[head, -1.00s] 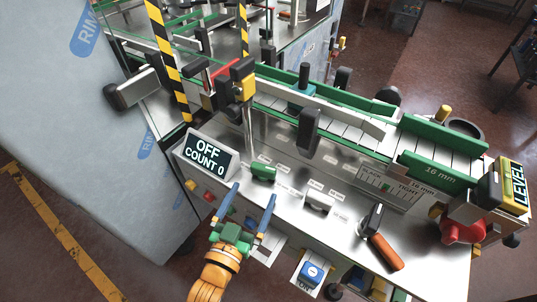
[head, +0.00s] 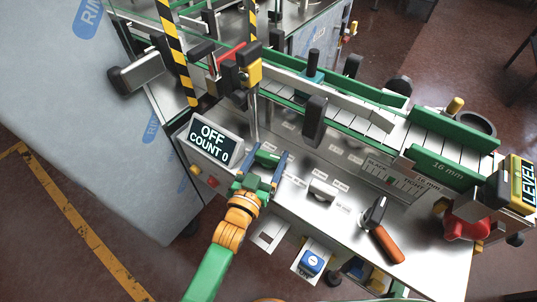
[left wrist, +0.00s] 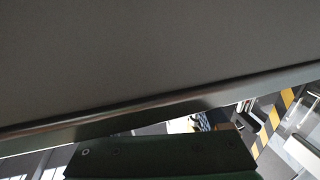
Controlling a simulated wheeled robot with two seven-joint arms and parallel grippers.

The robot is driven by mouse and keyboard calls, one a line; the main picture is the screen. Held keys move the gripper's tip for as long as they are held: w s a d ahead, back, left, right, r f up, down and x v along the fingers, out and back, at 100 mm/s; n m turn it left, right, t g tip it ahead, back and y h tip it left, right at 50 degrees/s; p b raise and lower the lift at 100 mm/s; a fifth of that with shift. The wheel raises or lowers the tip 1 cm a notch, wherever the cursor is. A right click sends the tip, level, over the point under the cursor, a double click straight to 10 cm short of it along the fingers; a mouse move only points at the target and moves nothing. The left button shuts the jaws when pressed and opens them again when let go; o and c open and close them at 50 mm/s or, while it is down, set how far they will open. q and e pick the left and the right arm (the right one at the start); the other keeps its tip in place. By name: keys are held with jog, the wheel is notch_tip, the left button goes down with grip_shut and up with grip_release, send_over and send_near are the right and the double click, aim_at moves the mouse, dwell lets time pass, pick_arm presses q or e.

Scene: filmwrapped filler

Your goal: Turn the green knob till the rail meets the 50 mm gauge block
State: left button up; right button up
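The green knob (head: 267,157) sits on the machine's steel deck, just right of the OFF / COUNT 0 display. My left gripper (head: 268,160) is at it, with one blue finger on either side of the knob. I cannot tell whether the fingers touch it or leave a small gap. Green guide rails (head: 350,88) run along the slatted conveyor behind. A small silver block (head: 322,190) stands on the deck right of the knob; I cannot read a size on it, nor pick out the 50 mm gauge block for certain. My right gripper is not in view.
An orange-handled lever (head: 385,243) lies at the deck's front right. A black upright handle (head: 314,121) and a yellow-black post (head: 175,55) stand behind the knob. The display (head: 213,142) is close on the left. A grey surface (left wrist: 150,50) fills much of the left wrist view.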

aim_at(266, 162)
pick_arm(q)
jog(key=c, duration=0.6)
jog(key=shift+r+m+h, duration=0.15)
jog(key=shift+m+h, duration=0.35)
jog(key=shift+c, duration=0.2)
jog(key=shift+m+g+h+p, duration=0.35)
jog(key=shift+g+h, duration=0.15)
jog(key=shift+h, duration=0.1)
jog(key=o, duration=1.2)
jog(key=shift+o, duration=0.2)
jog(key=v, duration=0.7)
jog(key=shift+s+b, duration=0.1)
jog(key=shift+b, duration=0.2)
